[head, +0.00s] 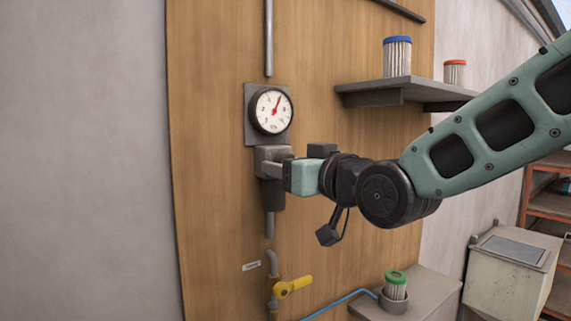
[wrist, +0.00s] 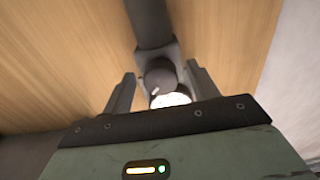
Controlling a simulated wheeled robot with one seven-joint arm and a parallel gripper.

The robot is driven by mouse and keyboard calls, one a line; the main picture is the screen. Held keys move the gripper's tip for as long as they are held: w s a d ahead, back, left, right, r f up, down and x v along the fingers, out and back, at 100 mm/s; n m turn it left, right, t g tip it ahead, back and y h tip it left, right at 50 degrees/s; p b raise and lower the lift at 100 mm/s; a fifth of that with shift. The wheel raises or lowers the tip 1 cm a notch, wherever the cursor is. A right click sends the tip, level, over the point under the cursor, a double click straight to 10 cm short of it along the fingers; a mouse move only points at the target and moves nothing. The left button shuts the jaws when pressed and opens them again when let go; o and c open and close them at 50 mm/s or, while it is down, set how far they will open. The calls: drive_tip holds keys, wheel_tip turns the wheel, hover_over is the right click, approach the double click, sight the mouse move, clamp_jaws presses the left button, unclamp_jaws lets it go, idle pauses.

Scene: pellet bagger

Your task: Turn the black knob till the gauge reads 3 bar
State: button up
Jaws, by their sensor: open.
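The round gauge (head: 271,110) has a white face and a red needle pointing up and slightly right. Its numbers are too small to read. Below it sits the grey regulator body (head: 270,152). My gripper (head: 270,169) is in front of this body and hides the knob in the head view. In the wrist view the dark round knob (wrist: 160,75), with a small light mark, lies between the two open fingers of my gripper (wrist: 162,84). A gap shows beside the knob; I cannot tell whether a finger touches it.
A yellow valve handle (head: 293,286) is on the pipe below. A shelf (head: 375,87) with a blue-topped filter (head: 397,57) and a red-topped one (head: 455,72) is at right. A green-topped filter (head: 396,286) stands on a lower ledge. The wall left of the gauge is clear.

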drive_tip(key=c, duration=1)
drive_tip(key=shift+f+b, duration=0.1)
drive_tip(key=shift+b, duration=0.3)
drive_tip(key=n+b, duration=1.7)
drive_tip(key=b, duration=0.1)
drive_tip(key=shift+d+n+b, duration=0.1)
drive_tip(key=shift+n+b, duration=0.2)
drive_tip(key=shift+n, duration=0.1)
